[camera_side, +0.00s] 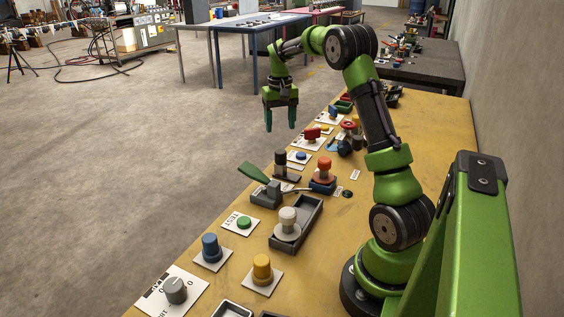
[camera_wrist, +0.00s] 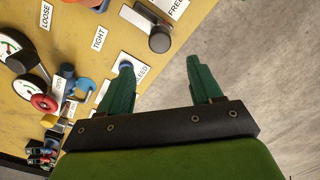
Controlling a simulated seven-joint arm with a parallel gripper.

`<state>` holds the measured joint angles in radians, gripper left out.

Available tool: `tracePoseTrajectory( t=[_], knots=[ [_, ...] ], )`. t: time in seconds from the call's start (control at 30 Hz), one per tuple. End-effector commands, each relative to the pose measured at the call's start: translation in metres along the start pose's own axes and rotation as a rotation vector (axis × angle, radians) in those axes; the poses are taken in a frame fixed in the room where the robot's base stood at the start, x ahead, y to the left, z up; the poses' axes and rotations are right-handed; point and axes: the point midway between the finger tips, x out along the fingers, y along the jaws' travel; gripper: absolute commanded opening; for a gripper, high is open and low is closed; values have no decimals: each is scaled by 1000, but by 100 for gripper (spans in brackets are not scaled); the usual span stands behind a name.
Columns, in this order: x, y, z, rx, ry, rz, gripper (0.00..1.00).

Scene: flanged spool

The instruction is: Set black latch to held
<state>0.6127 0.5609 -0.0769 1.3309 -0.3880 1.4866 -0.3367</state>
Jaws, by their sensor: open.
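The black latch (camera_wrist: 150,26) shows at the top of the wrist view as a dark bar with a round grey-black knob, beside a white plate reading FREE. The word held is not readable there. In the side view what looks like the same latch (camera_side: 281,162) is a dark upright knob on a dark base near the table's left edge. My gripper (camera_side: 281,123) is raised, fingers down and apart, with nothing between them. In the wrist view its green fingers (camera_wrist: 160,62) are apart from the latch, which lies above them in the picture.
A blue button (camera_wrist: 125,66) on a white plate is partly hidden by my left finger. Orange-red (camera_side: 323,172) and green-handled (camera_side: 254,173) controls stand near the latch. A grey tray (camera_side: 312,222) holds a pale spool (camera_side: 288,224). Floor lies open left of the yellow table (camera_side: 328,246).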

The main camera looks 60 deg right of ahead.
Motion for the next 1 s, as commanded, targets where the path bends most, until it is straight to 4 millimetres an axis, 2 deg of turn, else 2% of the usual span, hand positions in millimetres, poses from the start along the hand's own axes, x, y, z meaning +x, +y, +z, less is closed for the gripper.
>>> tracePoseTrajectory(
  t=[0.03,0.3,0.5,0.67,0.93,0.97,1.0],
  knots=[
    [13,0,1,-1,-6,1,64],
    [70,0,1,1,-5,0,64],
    [98,0,0,1,-2,-1,64],
    [108,0,0,0,0,0,64],
    [109,0,0,0,1,0,64],
    [109,0,0,0,1,0,63],
    [109,0,0,0,1,0,57]
  ],
)
